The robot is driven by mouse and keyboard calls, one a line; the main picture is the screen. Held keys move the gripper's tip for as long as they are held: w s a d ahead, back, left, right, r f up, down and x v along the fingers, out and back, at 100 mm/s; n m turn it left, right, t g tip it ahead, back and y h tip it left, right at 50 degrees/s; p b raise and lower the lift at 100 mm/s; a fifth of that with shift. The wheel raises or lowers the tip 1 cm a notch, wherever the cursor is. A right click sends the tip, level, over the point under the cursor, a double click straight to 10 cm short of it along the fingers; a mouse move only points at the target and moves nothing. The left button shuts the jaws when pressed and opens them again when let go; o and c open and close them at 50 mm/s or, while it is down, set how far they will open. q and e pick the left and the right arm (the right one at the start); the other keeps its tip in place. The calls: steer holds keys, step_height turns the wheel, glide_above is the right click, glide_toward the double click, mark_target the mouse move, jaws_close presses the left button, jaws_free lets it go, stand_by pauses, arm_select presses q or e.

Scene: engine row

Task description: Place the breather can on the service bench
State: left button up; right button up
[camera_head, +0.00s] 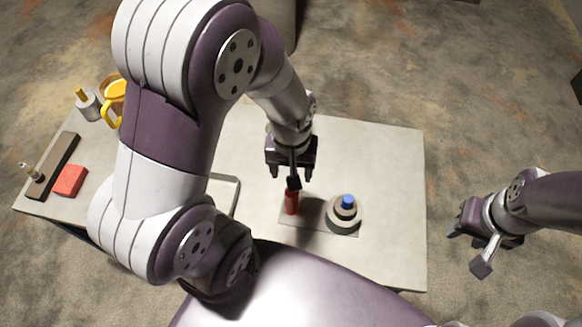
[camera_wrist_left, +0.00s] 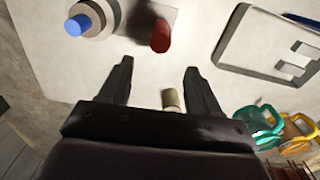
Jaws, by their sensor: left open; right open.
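No label shows which thing is the breather can. A small beige cylinder (camera_wrist_left: 172,99) shows between the fingers of my left gripper (camera_wrist_left: 160,75) in the left wrist view, and I cannot tell its gap from them. In the head view my left gripper (camera_head: 291,170) points down over the pale bench top (camera_head: 385,160), open, and the beige cylinder is hidden there. A red cylinder (camera_head: 291,203) stands nearer to me, also in the left wrist view (camera_wrist_left: 161,36). My right gripper (camera_head: 458,225) is open and empty, off the bench's right edge.
A round grey part with a blue knob (camera_head: 348,201) stands right of the red cylinder. A white tray (camera_head: 233,200) is partly behind my left arm. A red block (camera_head: 70,180), dark bar (camera_head: 55,163) and yellow mug (camera_head: 113,110) are at left. The bench's right side is clear.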

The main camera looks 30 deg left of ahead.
arm_select(q)
steer(key=r+m, duration=0.2)
steer(key=r, duration=0.1)
steer(key=r+m+t, duration=0.1)
steer(key=m, duration=0.1)
steer(key=shift+s+a+r, duration=0.2)
steer(key=shift+a+r, duration=0.2)
